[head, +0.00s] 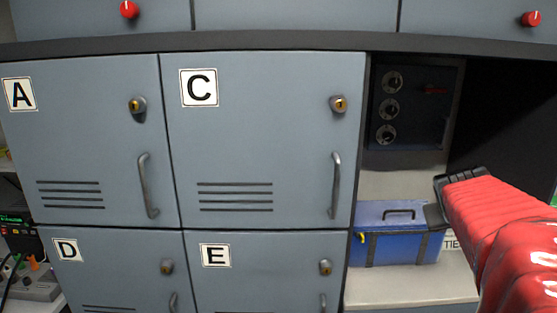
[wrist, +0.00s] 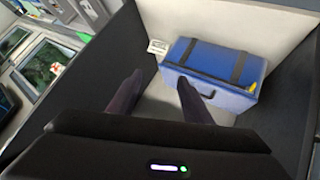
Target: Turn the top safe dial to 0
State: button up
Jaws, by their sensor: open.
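The dark safe (head: 414,104) is in the open compartment on the right of the head view. Three round dials are stacked on its left side. The top safe dial (head: 392,82) is above the middle dial (head: 388,109) and the bottom dial (head: 386,134). The dial readings are too small to tell. A small red handle (head: 435,90) is to their right. My gripper (head: 437,200) is below and to the right of the dials, apart from them. In the wrist view my gripper (wrist: 162,84) is open with nothing between its fingers. The safe does not show in the wrist view.
A blue toolbox (head: 400,245) sits on the pale shelf below the safe; it also shows in the wrist view (wrist: 225,65). Grey lockers A (head: 85,130) and C (head: 262,130) stand left of the compartment. A dark overhang (head: 280,42) runs above.

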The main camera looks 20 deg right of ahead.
jog(key=s+a+f+n+y, duration=0.1)
jog(key=s+a+f+y, duration=0.1)
jog(key=a, duration=1.1)
jog(key=s+a+f+n+y, duration=0.2)
jog(key=a+f, duration=0.4)
jog(key=a, duration=0.8)
jog(key=s+a+f+n+y, duration=0.2)
jog(key=s+a+f+y, duration=0.1)
jog(key=a, duration=1.1)
jog(key=shift+s+f+y, duration=0.4)
jog(key=shift+f+y, duration=0.15)
jog(key=shift+y, duration=0.35)
jog(key=shift+d, duration=0.1)
